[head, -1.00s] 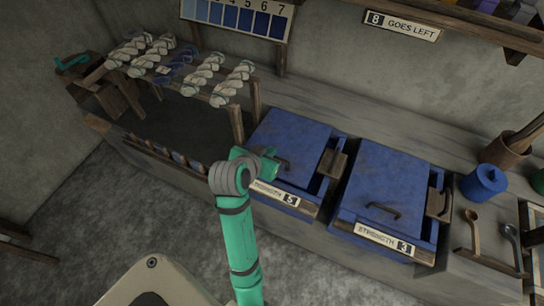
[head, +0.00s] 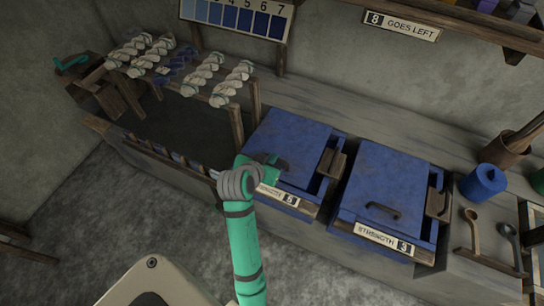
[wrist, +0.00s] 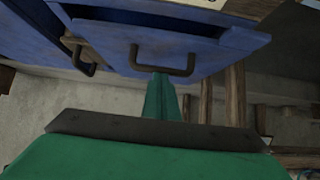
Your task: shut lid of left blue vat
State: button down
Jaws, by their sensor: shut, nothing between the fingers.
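My gripper (head: 274,170) is shut and empty at the lid's front. Its fingers (wrist: 161,85) reach the handle; I cannot tell whether they touch.
The right blue vat (head: 346,218), labelled 3, stands close beside it with its own lid (head: 388,172) and handle. A rack with pale yarn skeins (head: 204,73) is to the left. A blue pot (head: 484,183) and spoons are at the right. The floor in front is clear.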

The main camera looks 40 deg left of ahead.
aim_at(276, 163)
jog(key=shift+s+d+f, duration=0.1)
jog(key=shift+s+f, duration=0.15)
jog(key=shift+f, duration=0.65)
jog(key=shift+s+d+f, duration=0.1)
jog(key=shift+s+f, duration=0.1)
jog(key=shift+f, duration=0.65)
notch_tip(276, 163, up, 4)
jog(key=shift+s+d+r, duration=0.1)
jog(key=shift+s+d, duration=0.05)
jog(key=s+f+v, duration=0.1)
jog(key=v, duration=0.9)
jog(key=shift+r, duration=0.1)
